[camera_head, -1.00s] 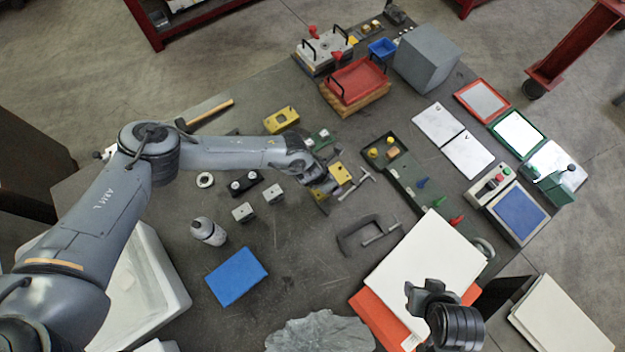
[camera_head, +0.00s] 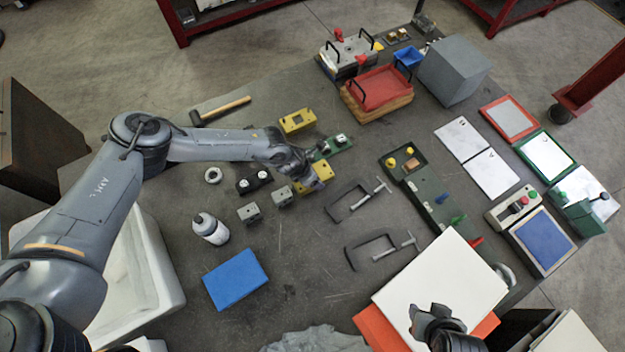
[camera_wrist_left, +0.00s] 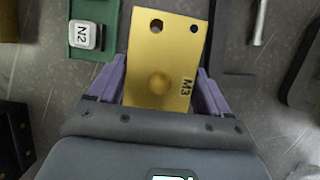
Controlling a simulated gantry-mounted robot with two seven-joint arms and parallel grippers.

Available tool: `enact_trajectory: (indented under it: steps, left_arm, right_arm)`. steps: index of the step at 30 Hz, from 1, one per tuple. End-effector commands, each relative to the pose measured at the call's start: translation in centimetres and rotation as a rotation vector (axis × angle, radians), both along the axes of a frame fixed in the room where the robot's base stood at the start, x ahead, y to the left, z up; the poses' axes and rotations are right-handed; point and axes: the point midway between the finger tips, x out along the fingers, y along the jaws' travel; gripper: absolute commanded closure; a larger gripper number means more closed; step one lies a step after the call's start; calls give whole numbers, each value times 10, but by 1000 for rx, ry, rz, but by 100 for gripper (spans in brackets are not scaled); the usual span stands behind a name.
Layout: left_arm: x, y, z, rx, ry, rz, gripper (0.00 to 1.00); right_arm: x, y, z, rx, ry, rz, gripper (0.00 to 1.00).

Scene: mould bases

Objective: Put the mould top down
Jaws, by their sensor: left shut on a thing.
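The mould top, a yellow plate marked M3 with two holes and a round boss, is between the purple fingers of my left gripper (camera_wrist_left: 158,92) in the left wrist view (camera_wrist_left: 160,50). In the head view the yellow plate (camera_head: 322,172) shows at the end of my left arm, and my left gripper (camera_head: 305,176) is shut on it. I cannot tell whether the plate touches the table. A green base (camera_head: 338,145) with an N2 block lies close beside it. My right gripper (camera_head: 436,322) is over the white board, its jaws unclear.
Another yellow block (camera_head: 297,121) lies behind. Two clamps (camera_head: 350,204) (camera_head: 372,252) lie to the right and front. Small grey blocks (camera_head: 282,196) and a dark holder (camera_head: 253,181) lie left. Bare table (camera_head: 300,240) shows in front, beside a blue block (camera_head: 236,279).

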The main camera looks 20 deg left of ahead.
Motion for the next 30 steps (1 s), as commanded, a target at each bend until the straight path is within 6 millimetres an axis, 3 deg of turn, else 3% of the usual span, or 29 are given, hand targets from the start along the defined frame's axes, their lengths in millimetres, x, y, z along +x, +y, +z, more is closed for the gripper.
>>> enact_trajectory:
  steps: [9,23,24,27,30]
  left_arm:
    - [1,-1,-35,-3,-2,1,89]
    - [1,-1,-39,-2,-2,1,89]
    - [-1,0,-39,0,1,0,17]
    - [-1,0,-39,0,2,0,1]
    - [-1,0,-39,0,1,0,0]
  right_arm:
    - [0,2,-28,7,0,-5,57]
    - [0,2,-31,9,0,-6,57]
    - [0,2,-30,9,0,-6,57]
    - [0,2,-30,8,0,-6,57]
    - [0,1,-30,5,1,-4,57]
